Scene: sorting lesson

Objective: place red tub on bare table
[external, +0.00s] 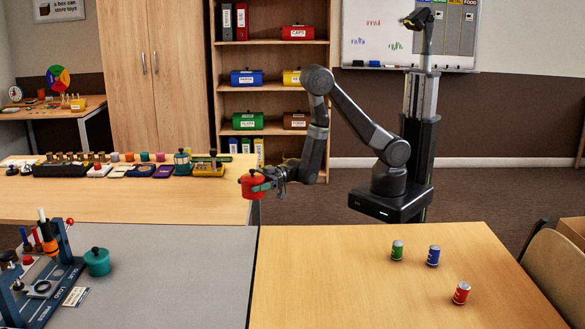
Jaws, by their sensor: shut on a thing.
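The red tub (252,186) is a small round pot with a dark knobbed lid. My gripper (264,185) is shut on it from the right and holds it upright in the air, near the gap between the tables. The wooden table (340,285) at the front right has a wide bare top at its left and middle. A grey-topped table (180,275) adjoins it on the left. The far fingers are partly hidden by the tub.
A teal tub (97,261) and a blue stand (45,270) are on the grey table. Several devices line the back-left table (110,205). A chair (555,262) is at right.

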